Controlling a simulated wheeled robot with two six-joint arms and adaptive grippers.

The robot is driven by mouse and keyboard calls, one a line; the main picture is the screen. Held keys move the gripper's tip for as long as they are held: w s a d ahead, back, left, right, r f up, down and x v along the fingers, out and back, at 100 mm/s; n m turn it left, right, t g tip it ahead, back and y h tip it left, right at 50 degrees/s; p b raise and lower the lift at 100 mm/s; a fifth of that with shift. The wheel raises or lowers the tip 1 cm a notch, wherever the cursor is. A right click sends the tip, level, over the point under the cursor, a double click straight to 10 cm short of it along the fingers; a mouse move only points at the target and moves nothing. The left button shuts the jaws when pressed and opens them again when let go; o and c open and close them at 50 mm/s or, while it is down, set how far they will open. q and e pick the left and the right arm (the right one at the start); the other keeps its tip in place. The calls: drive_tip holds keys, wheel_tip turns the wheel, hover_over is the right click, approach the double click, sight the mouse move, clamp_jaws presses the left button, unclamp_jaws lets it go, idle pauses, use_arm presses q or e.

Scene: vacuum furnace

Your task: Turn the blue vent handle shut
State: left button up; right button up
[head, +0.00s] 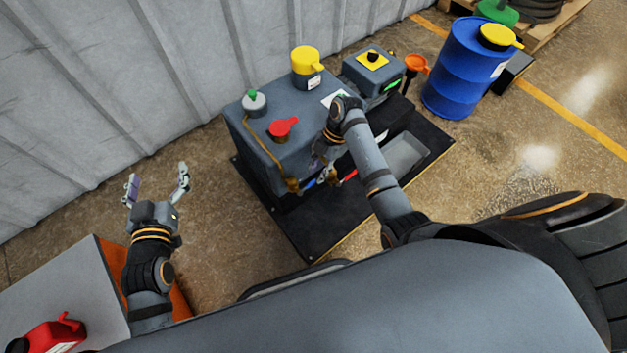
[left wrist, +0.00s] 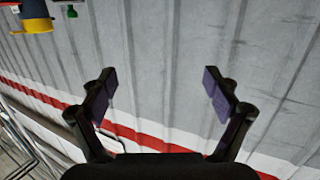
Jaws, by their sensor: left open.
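The blue vent handle (head: 309,183) shows as a small blue piece low on the front of the grey machine (head: 262,160), partly hidden. My right gripper (head: 321,167) is at that front face, close to the blue handle. Its own arm covers much of it, so I cannot tell whether it touches the handle or how its fingers stand. A red handle (head: 350,175) shows just to the right of it. My left gripper (head: 157,184) is open and empty, well left of the machine. In the left wrist view its fingers (left wrist: 160,95) are spread apart with nothing between them.
The machine stands on a black mat (head: 300,225) beside a corrugated wall (head: 110,80). A red valve lever (head: 284,127) and yellow cap (head: 305,58) top it. A blue drum (head: 462,75) stands right. A red can (head: 45,338) sits lower left. Floor between left gripper and mat is clear.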

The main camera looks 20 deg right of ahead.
sight(314, 180)
drive_tip(key=shift+b+x, duration=0.45)
drive_tip(key=shift+x, duration=0.7)
drive_tip(key=shift+b+x, duration=0.45)
drive_tip(key=shift+x, duration=0.55)
use_arm(q)
wheel_tip(314, 180, up, 19)
drive_tip(key=s+m+t, duration=0.1)
drive_tip(key=t, duration=0.7)
drive_tip(key=shift+s+t+h, duration=0.3)
drive_tip(key=shift+s+t, duration=0.05)
drive_tip(key=shift+t, duration=0.05)
use_arm(e)
drive_tip(key=shift+f, duration=0.1)
use_arm(q)
drive_tip(key=shift+f, duration=0.1)
use_arm(e)
clamp_jaws()
